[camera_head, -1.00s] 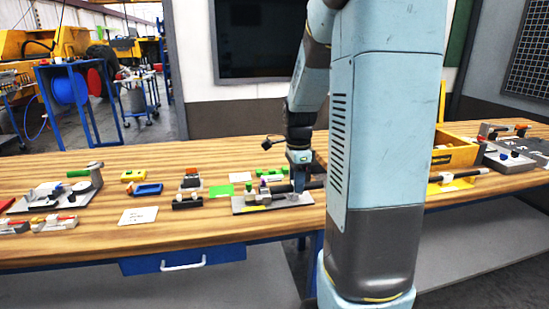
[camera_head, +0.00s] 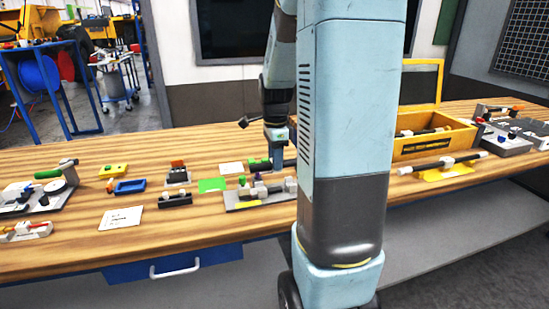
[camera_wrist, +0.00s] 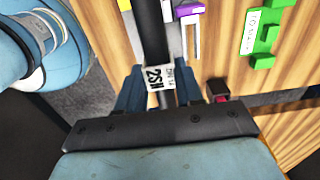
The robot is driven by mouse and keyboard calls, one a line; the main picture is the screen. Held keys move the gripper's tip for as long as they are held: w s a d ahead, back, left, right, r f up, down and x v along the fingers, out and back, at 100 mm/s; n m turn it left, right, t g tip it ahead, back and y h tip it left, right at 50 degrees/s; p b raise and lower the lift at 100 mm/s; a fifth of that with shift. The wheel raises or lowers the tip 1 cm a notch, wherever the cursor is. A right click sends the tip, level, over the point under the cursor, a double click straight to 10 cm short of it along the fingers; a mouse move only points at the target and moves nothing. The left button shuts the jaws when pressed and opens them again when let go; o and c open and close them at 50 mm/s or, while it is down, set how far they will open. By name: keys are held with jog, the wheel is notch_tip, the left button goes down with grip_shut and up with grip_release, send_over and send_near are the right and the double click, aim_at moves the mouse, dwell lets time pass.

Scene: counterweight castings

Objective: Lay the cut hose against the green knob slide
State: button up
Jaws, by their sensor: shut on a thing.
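My gripper (camera_wrist: 158,88) is shut on the cut hose (camera_wrist: 153,35), a black tube with a white printed label between the blue fingers in the wrist view. In the head view my gripper (camera_head: 278,150) is over the back of the workbench, and a dark piece of the hose (camera_head: 290,163) shows to its right, partly hidden by my arm. The green knob slide appears to be the green stepped piece (camera_wrist: 265,32) beside a white label, right of the hose and apart from it. In the head view a green piece (camera_head: 259,163) shows just left of my gripper.
A green card (camera_head: 212,185) and an orange-topped block (camera_head: 178,174) are left. A yellow bin (camera_head: 440,143) stands right. Bare wood lies around the white card (camera_head: 121,218).

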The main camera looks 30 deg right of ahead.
jog(key=shift+f, duration=2.8)
jog(key=shift+f, duration=0.65)
jog(key=shift+a, duration=0.25)
dwell(1.0)
jog(key=o, duration=1)
jog(key=shift+c, duration=0.2)
jog(key=shift+o, duration=0.6)
jog(key=shift+r, duration=0.1)
